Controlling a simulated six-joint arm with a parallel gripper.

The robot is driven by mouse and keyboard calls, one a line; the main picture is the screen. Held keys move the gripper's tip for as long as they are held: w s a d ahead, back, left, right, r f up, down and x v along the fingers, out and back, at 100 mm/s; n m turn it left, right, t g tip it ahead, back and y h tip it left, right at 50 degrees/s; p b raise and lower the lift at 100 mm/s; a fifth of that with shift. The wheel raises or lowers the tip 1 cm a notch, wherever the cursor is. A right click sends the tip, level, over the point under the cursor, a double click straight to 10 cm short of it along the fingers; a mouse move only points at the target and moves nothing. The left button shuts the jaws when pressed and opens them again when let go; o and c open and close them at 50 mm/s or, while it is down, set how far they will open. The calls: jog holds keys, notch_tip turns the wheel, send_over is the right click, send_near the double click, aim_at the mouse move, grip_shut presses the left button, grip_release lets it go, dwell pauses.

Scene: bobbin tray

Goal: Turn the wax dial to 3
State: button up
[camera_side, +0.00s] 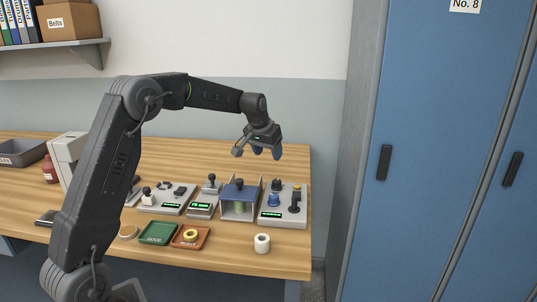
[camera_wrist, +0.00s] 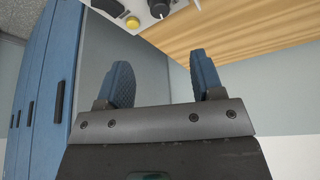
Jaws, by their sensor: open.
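My gripper (camera_side: 267,151) is open and empty, held in the air above the back of the right-hand device. In the wrist view its two blue fingers (camera_wrist: 162,78) stand wide apart with nothing between them. In the wrist view part of a device with a yellow button (camera_wrist: 132,22) and a black knob (camera_wrist: 158,9) shows at the top edge.
Left of it stand a walled bay with a green bobbin (camera_side: 239,207), a small display unit (camera_side: 202,207) and another panel (camera_side: 165,202). A green tray (camera_side: 157,233), a reddish-brown tray (camera_side: 190,244) and a white roll (camera_side: 262,243) sit in front. Blue lockers (camera_side: 435,130) stand right.

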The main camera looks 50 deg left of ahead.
jog(key=m+h, duration=0.3)
jog(key=m, duration=0.6)
send_near(277, 181)
jog(key=shift+h, duration=0.3)
jog(key=x, duration=0.9)
jog(key=shift+w+a+f, duration=0.15)
jog(key=shift+a+f, duration=0.1)
jog(key=shift+f, duration=0.1)
